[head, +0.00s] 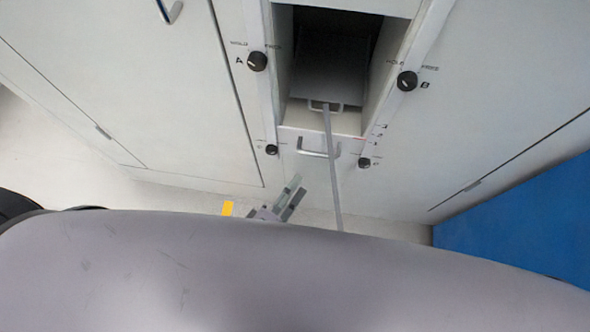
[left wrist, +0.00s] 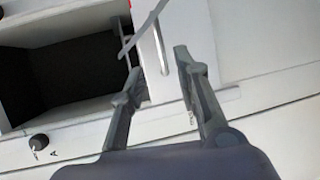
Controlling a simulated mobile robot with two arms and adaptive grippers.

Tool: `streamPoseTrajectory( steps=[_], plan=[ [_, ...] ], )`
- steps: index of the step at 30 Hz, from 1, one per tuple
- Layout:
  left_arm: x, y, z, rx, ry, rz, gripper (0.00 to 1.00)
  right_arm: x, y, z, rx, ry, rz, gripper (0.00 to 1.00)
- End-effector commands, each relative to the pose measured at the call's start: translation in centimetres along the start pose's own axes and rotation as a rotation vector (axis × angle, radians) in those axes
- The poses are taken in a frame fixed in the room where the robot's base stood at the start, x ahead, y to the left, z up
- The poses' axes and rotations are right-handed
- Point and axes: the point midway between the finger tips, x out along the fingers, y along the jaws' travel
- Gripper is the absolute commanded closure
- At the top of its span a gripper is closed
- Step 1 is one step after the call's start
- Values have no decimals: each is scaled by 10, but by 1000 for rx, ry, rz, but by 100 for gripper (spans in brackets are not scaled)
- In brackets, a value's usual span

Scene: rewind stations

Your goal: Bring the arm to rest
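My left gripper (head: 289,198) shows in the head view below the open bay, partly hidden behind my large grey arm link. In the left wrist view my left gripper (left wrist: 157,63) has its two fingers spread apart with nothing held between them. A silver bar handle (head: 318,152) on the front below the bay shows ahead of the fingers; it also shows in the left wrist view (left wrist: 161,45), beyond the fingertip gap. I cannot tell how far off it is. My right gripper is in neither view.
The open bay (head: 325,50) holds a grey tray (head: 323,82). A thin grey strip (head: 332,165) hangs down from its front. Black knobs A (head: 257,61) and B (head: 407,81) flank the bay. A blue panel (head: 520,225) stands at the right.

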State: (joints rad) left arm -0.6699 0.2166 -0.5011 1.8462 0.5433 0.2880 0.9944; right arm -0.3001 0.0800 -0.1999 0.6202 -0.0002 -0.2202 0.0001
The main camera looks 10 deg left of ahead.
Motion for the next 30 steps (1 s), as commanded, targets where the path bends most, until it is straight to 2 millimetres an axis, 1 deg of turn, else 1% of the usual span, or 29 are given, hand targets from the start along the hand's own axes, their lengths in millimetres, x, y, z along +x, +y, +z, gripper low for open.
streamPoseTrajectory(
  steps=[9,11,14,17,18,20,21,23,24,26,27,29,30],
  plan=[
    [0,-2,0,6,0,-4,70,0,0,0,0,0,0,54],
    [1,-10,-1,28,-2,-20,70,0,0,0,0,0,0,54],
    [3,-38,-7,119,-10,-79,70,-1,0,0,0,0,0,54],
    [2,-91,-19,284,-34,-193,70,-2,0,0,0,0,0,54],
    [0,-117,-26,367,-50,-252,70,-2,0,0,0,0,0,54],
    [-7,-160,-38,496,-84,-352,70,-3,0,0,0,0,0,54],
    [-14,-188,-48,583,-112,-421,70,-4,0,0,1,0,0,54],
    [-27,-230,-62,709,-165,-527,70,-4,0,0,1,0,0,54],
    [-39,-256,-71,787,-207,-598,70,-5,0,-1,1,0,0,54],
    [-60,-295,-85,897,-282,-707,70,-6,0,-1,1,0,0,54],
    [-77,-318,-94,965,-340,-778,70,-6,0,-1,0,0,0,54],
    [-103,-350,-104,1053,-436,-877,70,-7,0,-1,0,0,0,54],
    [-120,-367,-109,1101,-501,-934,70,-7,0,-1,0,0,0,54]
  ],
)
